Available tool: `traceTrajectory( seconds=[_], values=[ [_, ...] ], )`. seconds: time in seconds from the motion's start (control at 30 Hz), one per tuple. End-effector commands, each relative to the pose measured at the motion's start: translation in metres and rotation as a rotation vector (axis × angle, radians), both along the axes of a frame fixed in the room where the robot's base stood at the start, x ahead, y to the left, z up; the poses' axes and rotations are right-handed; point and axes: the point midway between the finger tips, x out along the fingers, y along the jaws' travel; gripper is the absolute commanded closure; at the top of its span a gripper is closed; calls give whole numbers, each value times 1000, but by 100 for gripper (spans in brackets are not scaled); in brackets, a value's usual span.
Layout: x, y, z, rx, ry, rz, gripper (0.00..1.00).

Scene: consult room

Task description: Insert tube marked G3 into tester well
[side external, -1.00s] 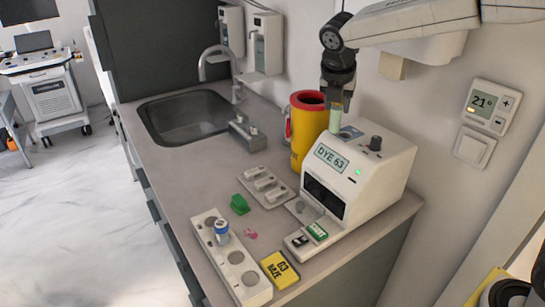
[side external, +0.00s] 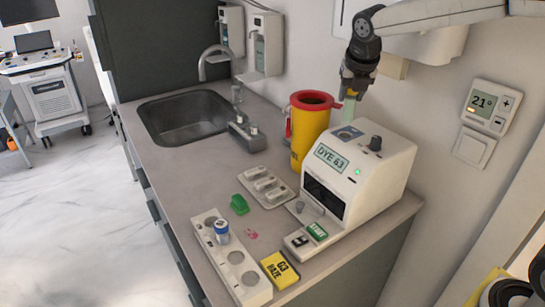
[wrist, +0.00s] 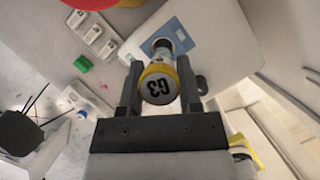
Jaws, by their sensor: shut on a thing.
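The tube marked G3 (wrist: 158,86) is held upside-facing in the wrist view, its pale cap towards the camera. My gripper (wrist: 159,92) is shut on it, with a finger on each side. In the side view my gripper (side external: 352,90) is over the tester (side external: 372,178), and the pale green tube (side external: 347,109) hangs below it, slightly tilted. Its lower end is close to the blue plate (side external: 347,133) on the tester's top. In the wrist view the tube's far end overlaps the dark well (wrist: 162,44); I cannot tell whether it has entered.
A yellow bin with a red rim (side external: 311,99) stands close behind the tester. A white rack (side external: 236,257) holds a blue-banded tube (side external: 221,232). A yellow box (side external: 280,270), a green block (side external: 239,204) and a grey tray (side external: 267,186) lie on the counter. A knob (side external: 376,143) rises beside the plate.

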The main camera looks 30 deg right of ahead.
Motion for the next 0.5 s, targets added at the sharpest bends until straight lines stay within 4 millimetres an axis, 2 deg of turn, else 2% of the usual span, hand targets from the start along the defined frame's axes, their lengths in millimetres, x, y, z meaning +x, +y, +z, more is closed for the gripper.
traceTrajectory(
  seconds=[0.5],
  values=[
    [0,0,-21,0,2,-3,100]
  ],
)
